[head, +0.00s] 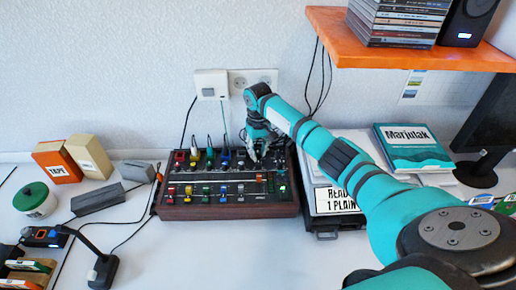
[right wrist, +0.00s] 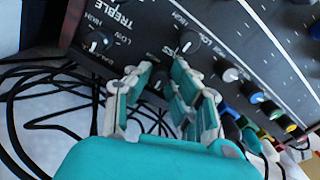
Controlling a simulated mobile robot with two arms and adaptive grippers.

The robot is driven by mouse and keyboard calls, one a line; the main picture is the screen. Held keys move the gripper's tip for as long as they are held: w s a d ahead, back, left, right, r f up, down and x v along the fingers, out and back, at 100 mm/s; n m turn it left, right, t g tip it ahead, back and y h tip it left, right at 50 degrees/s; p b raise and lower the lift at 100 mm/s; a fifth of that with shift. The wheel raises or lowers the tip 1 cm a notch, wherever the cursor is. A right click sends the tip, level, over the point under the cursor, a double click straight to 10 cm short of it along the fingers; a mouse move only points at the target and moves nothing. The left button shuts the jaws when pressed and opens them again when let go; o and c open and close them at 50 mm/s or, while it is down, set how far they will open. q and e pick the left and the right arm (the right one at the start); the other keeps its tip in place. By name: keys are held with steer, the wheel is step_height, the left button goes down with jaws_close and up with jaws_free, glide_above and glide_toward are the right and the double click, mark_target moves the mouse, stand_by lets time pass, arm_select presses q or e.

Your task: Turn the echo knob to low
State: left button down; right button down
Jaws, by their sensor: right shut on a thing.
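The mixer (head: 225,207) is a dark box with wooden sides, sliders and knobs, standing on the table against the wall. My right gripper (head: 262,152) reaches down onto its back right part. In the right wrist view the fingers of my right gripper (right wrist: 160,72) close around a small dark knob (right wrist: 158,82), mostly hidden between them. Another dark knob (right wrist: 187,41) with a white mark, beside HIGH and LOW, shows just beyond the fingertips. A further knob (right wrist: 98,42) lies to the left, near the word TREBLE. I cannot read an echo label. My left gripper is out of view.
A black case (head: 330,222) stands right of the mixer, with a teal book (head: 412,148) behind it. An orange shelf (head: 400,58) overhangs at the right. Grey boxes (head: 100,198) and cables lie to the left.

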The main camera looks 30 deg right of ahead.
mark_target(258, 152)
steer(key=n+p, duration=0.1)
steer(key=n, duration=0.2)
steer(key=c, duration=1.5)
jaws_free()
steer(key=shift+r, duration=0.15)
step_height(258, 152, up, 12)
steer(key=shift+f, duration=0.1)
